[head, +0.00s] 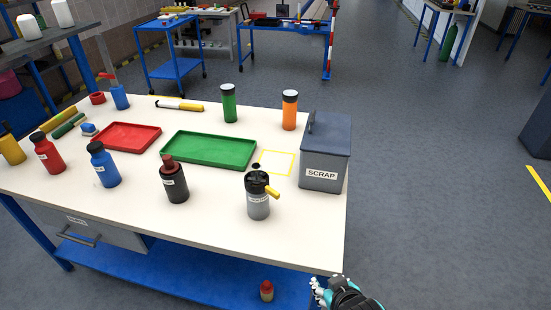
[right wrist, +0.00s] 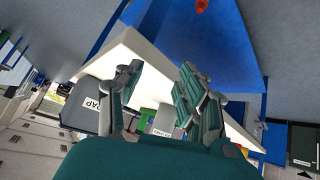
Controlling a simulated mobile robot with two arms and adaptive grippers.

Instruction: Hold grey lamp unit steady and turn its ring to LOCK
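The grey lamp unit (head: 258,206) stands upright near the front right of the white table (head: 225,225). It has a black top ring (head: 257,182), a yellow tab pointing right and a white label too small to read. My right gripper (head: 319,287) is off the table's front right corner, apart from the unit. In the right wrist view its two fingers (right wrist: 162,70) are spread with a gap between them. A grey labelled shape behind the gap looks like the unit, partly hidden by the gripper. My left gripper is not in view.
A grey SCRAP bin (head: 324,155) stands behind and right of the unit. A green tray (head: 210,150), a red tray (head: 130,137) and a yellow outlined square (head: 277,162) lie behind. A dark red-and-black bottle (head: 174,185) stands to the left. Several other bottles stand around.

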